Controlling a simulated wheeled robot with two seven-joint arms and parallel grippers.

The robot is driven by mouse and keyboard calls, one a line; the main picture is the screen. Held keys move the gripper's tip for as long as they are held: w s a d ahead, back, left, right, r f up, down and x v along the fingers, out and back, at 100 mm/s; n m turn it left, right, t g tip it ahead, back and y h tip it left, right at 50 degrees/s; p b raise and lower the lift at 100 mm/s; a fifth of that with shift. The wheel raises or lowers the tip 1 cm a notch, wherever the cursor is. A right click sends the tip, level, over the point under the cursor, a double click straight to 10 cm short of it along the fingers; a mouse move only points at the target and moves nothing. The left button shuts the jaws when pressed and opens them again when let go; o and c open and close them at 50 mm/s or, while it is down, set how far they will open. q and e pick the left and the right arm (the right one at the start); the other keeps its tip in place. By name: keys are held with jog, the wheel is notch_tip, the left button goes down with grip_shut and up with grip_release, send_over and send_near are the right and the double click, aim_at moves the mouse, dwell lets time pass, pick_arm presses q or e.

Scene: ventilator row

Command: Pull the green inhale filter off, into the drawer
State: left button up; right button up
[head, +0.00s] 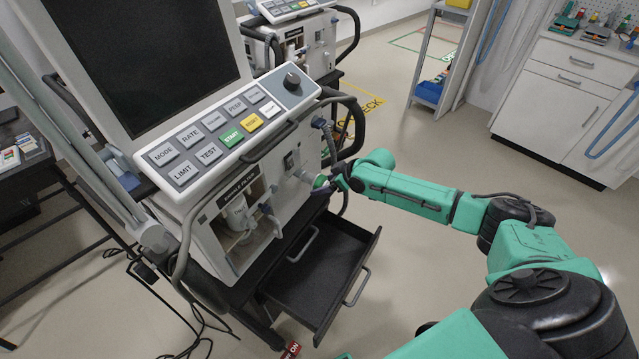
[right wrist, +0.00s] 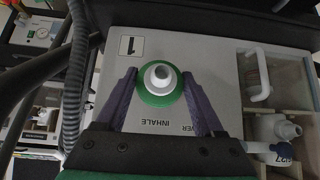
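The green inhale filter (right wrist: 145,97) sits on the ventilator's front panel by the word INHALE, its white nozzle facing the right wrist camera. In the head view the filter (head: 320,182) shows as a small green patch at the panel's right part. My right gripper (right wrist: 160,80) has its two purple fingers on either side of the filter, spread and very close to its rim; I see no clear grip. In the head view my right gripper (head: 332,182) is at the filter. The black drawer (head: 362,252) is pulled out below the panel and looks empty. My left gripper is not in view.
The ventilator's control panel (head: 235,130) overhangs above. A grey hose (right wrist: 74,80) runs left of the filter in the wrist view. An open bay with white fittings (head: 240,215) lies beside the panel. Floor right of the drawer is clear.

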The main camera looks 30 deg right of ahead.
grip_shut()
jog(key=shift+s+f, duration=0.1)
jog(key=shift+s, duration=0.1)
jog(key=shift+s+d+r+p, duration=0.2)
jog(key=shift+s+d+p, duration=0.1)
jog(key=shift+s+p, duration=0.25)
jog(key=s+d+p, duration=0.2)
jog(key=s, duration=0.1)
jog(key=shift+s+d+f, duration=0.1)
jog(key=shift+s, duration=0.1)
dwell(0.6)
